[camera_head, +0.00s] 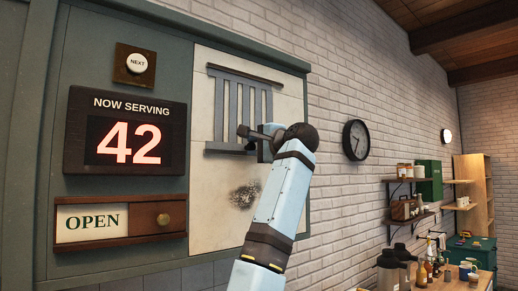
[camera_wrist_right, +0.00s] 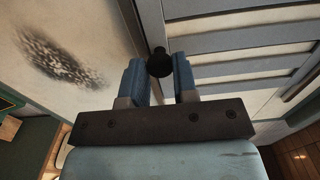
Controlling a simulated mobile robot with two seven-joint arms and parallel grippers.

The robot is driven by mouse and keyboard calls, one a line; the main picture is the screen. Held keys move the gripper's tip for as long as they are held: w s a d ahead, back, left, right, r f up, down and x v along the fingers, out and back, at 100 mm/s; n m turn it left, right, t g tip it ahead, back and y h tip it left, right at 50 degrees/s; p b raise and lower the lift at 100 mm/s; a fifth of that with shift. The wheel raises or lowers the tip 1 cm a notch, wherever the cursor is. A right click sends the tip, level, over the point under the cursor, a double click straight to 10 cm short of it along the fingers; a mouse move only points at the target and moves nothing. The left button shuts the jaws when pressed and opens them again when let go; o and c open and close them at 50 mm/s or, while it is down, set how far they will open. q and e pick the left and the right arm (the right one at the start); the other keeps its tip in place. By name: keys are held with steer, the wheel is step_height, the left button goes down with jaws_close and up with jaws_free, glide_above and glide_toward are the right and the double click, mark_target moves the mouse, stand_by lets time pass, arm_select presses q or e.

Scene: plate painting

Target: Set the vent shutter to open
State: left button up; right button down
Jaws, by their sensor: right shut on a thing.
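The vent shutter (camera_head: 233,112) is a set of grey slats on a cream panel, with cream gaps showing between the slats. In the head view my right gripper (camera_head: 256,133) is at the shutter's lower right, hiding part of it. In the right wrist view the grey slats (camera_wrist_right: 232,32) lie ahead and to the right. A dark round knob (camera_wrist_right: 159,62) sits between the two blue fingers of my right gripper (camera_wrist_right: 159,76), which is shut on it. My left gripper is not in view.
Left of the shutter are a NEXT button (camera_head: 137,63), a NOW SERVING 42 display (camera_head: 125,131) and an OPEN sign (camera_head: 92,223) with a wooden slide (camera_head: 158,217). A dark smudge (camera_head: 244,195) marks the panel below. A wall clock (camera_head: 356,140) hangs to the right.

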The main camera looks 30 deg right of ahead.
steer(key=shift+a, duration=0.8)
steer(key=c, duration=1.1)
jaws_free()
steer(key=shift+o, duration=1)
steer(key=shift+a, duration=0.25)
steer(key=shift+s+d, duration=0.2)
steer(key=shift+s, duration=0.1)
steer(key=s+b, duration=0.5)
steer(key=s, duration=0.8)
steer(key=shift+d, duration=0.35)
